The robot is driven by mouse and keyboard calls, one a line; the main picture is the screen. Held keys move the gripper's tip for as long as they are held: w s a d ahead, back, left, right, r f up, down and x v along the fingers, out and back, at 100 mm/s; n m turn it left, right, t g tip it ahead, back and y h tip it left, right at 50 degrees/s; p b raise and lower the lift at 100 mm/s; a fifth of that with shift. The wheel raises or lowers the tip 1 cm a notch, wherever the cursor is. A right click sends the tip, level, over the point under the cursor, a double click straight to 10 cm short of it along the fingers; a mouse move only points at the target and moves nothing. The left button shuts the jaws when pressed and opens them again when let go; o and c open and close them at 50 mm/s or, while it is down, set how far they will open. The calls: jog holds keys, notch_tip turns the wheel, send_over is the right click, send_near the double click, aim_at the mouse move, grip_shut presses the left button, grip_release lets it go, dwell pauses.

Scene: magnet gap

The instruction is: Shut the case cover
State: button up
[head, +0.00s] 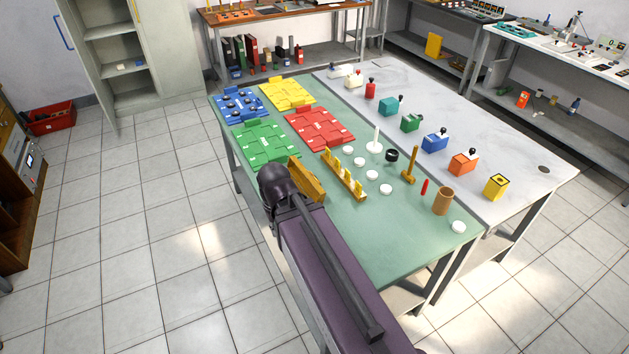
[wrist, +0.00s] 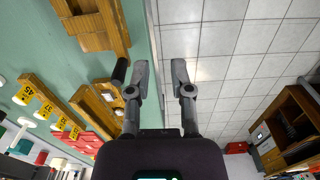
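A yellow-brown wooden piece (head: 309,184), which looks like a case or its raised cover, stands on the green table beside my gripper. In the wrist view a wooden case-like body (wrist: 98,108) with pale items inside lies left of my fingers. A dark rod (wrist: 120,72), perhaps a handle, is close to the left finger. A second wooden block (wrist: 92,35) is at the top left. I cannot tell which part is the cover. My gripper (wrist: 160,74) is open and empty, over the table's edge; my arm hides part of the table in the head view.
A wooden rack with numbered yellow tags (head: 344,174) and several white discs (head: 372,175) are close by on the green table (head: 390,240). A green panel (head: 264,144) and a red panel (head: 319,128) lie behind. Tiled floor (wrist: 235,60) is clear beside the table.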

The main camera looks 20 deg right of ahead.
jog(key=w+d+r+n+t+h+b, duration=0.2)
jog(key=w+d+n+t+h+b, duration=0.2)
jog(key=w+d+n+t+b, duration=0.7)
jog(key=w+d+r+n+t+h+b, duration=0.1)
jog(key=w+d+r+t+h+b, duration=0.35)
jog(key=d, duration=1.25)
jog(key=f+n+y+b, duration=0.2)
jog(key=f+n+y, duration=0.2)
jog(key=f+n, duration=0.1)
jog(key=s+f+n+y+b, duration=0.1)
jog(key=f+n+y+b, duration=0.2)
jog(key=f+n+y, duration=0.2)
jog(key=f+n+g+y+b, duration=0.1)
jog(key=f+n+y+b, duration=0.1)
jog(key=f+n+y, duration=0.2)
jog(key=shift+s+a+f+n+y+b, duration=0.1)
jog(key=shift+s+f+n+y+b, duration=0.15)
jog(key=shift+n, duration=0.6)
jog(key=shift+s+f+n+b, duration=0.1)
jog(key=shift+f+n, duration=0.25)
jog(key=shift+n, duration=0.5)
jog(key=shift+s+f+n+g, duration=0.25)
jog(key=shift+s+f+n, duration=0.05)
jog(key=shift+s+f, duration=0.1)
jog(key=shift+w, duration=0.15)
